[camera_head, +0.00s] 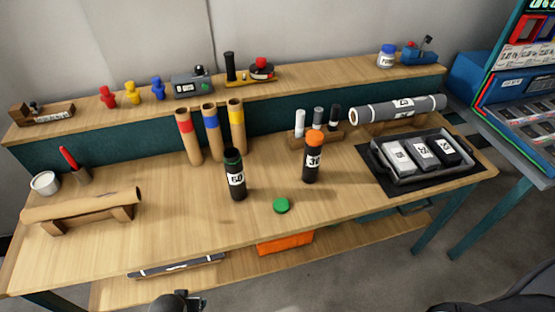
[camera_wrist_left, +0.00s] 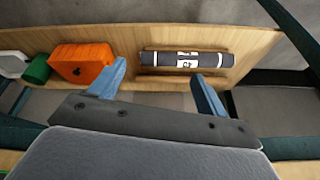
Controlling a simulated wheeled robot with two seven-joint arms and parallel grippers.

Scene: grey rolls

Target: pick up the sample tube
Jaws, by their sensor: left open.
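A dark grey tube (camera_wrist_left: 186,60) with white bands and a white number label lies in a shallow wooden holder on the lower shelf. It also shows, partly hidden by the bench edge, in the head view (camera_head: 180,266). My left gripper (camera_wrist_left: 160,80) is open and empty, its two blue fingers apart on the near side of this tube and not visibly touching it. A similar grey tube (camera_head: 385,110) lies on a stand at the bench's back right. The pictures do not tell which is the sample tube. My right gripper is not in view.
An orange box (camera_wrist_left: 80,64) and a green object (camera_wrist_left: 37,69) stand left of the tube on the shelf. The bench top (camera_head: 190,220) overhangs it.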

